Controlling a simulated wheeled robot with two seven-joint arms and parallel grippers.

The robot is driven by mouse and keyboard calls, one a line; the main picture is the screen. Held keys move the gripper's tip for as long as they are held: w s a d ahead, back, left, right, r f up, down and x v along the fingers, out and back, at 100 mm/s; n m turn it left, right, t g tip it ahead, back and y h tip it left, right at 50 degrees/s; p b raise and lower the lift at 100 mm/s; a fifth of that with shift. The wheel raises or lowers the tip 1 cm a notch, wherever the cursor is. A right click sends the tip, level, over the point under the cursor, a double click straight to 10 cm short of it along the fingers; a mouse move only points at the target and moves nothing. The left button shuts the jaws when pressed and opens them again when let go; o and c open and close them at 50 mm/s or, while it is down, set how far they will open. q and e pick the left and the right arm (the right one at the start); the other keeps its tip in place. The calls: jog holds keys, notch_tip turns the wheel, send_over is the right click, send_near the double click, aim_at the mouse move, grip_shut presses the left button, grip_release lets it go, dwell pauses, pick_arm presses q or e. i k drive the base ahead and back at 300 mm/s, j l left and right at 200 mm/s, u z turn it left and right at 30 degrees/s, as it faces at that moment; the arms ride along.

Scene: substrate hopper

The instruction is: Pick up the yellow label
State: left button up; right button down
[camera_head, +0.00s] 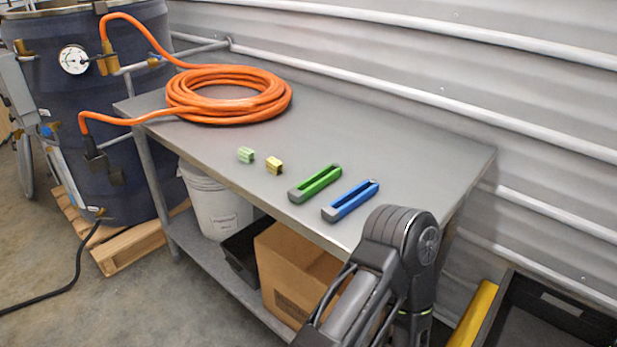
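A small yellow block-like piece (274,165), which seems to be the yellow label, sits on the grey metal table (400,135) near its front edge. A similar light green piece (246,155) sits just to its left, a little apart. One of my arms, seemingly the right, rises at the lower right in front of the table. Neither gripper shows, and nothing touches the yellow piece.
A green tool (315,184) and a blue tool (350,201) lie right of the yellow piece. A coiled orange hose (228,93) covers the table's far left. A cardboard box (295,270) and a white bucket (217,205) stand on the lower shelf. The table's back right is clear.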

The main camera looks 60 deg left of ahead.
aim_at(273, 164)
jog(key=u, duration=0.5)
jog(key=j+u, duration=0.15)
jog(key=u, duration=0.35)
jog(key=j+u, duration=0.1)
jog(key=u, duration=0.4)
jog(key=j+u, duration=0.1)
jog(key=u, duration=0.4)
jog(key=j, duration=0.6)
jog(key=i+j, duration=0.1)
jog(key=j, duration=0.5)
jog(key=j+z, duration=0.35)
jog(key=z, duration=1.2)
